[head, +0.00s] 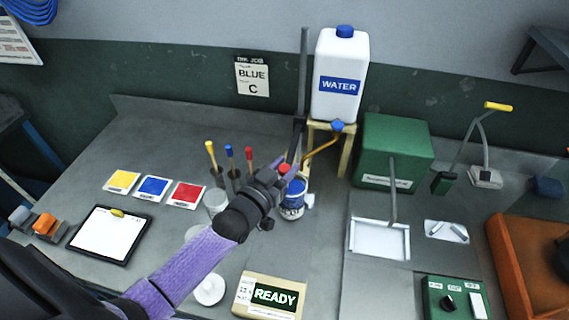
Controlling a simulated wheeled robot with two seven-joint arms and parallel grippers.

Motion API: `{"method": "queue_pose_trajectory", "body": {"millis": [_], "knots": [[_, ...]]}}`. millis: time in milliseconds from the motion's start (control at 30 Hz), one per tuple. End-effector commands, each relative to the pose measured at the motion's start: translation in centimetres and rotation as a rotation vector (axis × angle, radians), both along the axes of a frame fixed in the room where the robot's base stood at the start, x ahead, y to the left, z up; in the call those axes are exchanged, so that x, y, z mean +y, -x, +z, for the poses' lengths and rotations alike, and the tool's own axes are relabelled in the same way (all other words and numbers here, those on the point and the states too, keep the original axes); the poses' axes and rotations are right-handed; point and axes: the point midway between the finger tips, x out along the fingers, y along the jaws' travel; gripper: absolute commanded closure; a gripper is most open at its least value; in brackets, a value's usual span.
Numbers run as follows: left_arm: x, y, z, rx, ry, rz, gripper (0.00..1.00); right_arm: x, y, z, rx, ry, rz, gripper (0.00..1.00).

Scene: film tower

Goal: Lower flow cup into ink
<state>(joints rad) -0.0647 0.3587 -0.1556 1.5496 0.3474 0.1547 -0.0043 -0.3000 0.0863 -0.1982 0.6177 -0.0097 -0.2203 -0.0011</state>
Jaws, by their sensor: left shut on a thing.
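My left arm reaches in from the lower left, and my left gripper (284,174) is over the near left side of the blue-and-white ink can (292,210). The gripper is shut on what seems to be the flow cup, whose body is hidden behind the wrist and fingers. A small red piece shows at the fingertips; I cannot tell if it is part of the cup. I cannot tell whether the cup touches the ink. My right gripper is not in view.
A white water jug (342,75) on a wooden stand is behind the can, beside a dark upright post (302,80). Colour-handled tools (230,165) stand left. A green box (393,150) is right. A READY display (274,297) and white round piece (209,290) are in front.

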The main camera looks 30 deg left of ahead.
Motion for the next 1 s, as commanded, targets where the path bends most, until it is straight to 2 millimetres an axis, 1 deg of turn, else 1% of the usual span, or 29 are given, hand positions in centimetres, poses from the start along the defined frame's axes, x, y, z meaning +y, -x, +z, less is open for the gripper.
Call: {"method": "queue_pose_trajectory", "body": {"millis": [33,167,367,400,467,500,567,800,867,967,1000], "knots": [[0.0,0.0,-0.4,0.005,-0.001,0.000,1.00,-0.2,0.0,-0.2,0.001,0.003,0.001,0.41],[0.0,0.1,-0.6,0.007,0.000,0.000,1.00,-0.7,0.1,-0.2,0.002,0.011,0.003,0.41],[0.0,0.1,-0.7,0.012,0.000,-0.001,1.00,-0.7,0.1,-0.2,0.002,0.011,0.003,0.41],[0.0,0.1,-0.7,0.013,0.000,-0.001,0.59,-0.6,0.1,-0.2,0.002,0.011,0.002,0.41],[0.0,0.1,-0.7,0.013,0.000,-0.001,0.46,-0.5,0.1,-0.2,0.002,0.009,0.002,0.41],[0.0,0.1,-0.7,0.012,0.000,0.000,0.37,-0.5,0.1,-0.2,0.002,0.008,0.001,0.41],[0.0,0.1,-0.6,0.010,0.001,0.000,0.26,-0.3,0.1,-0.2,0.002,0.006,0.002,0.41],[0.0,0.1,-0.5,0.006,0.000,0.000,0.26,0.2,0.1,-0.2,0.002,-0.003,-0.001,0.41],[0.0,0.3,-0.5,0.006,0.001,0.000,0.26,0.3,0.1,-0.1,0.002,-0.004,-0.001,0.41],[0.2,1.8,-0.4,0.007,0.001,-0.001,0.26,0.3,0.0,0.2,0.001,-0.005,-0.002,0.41],[0.3,2.6,-0.4,0.008,0.001,0.000,0.26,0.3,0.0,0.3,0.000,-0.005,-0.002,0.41]]}}
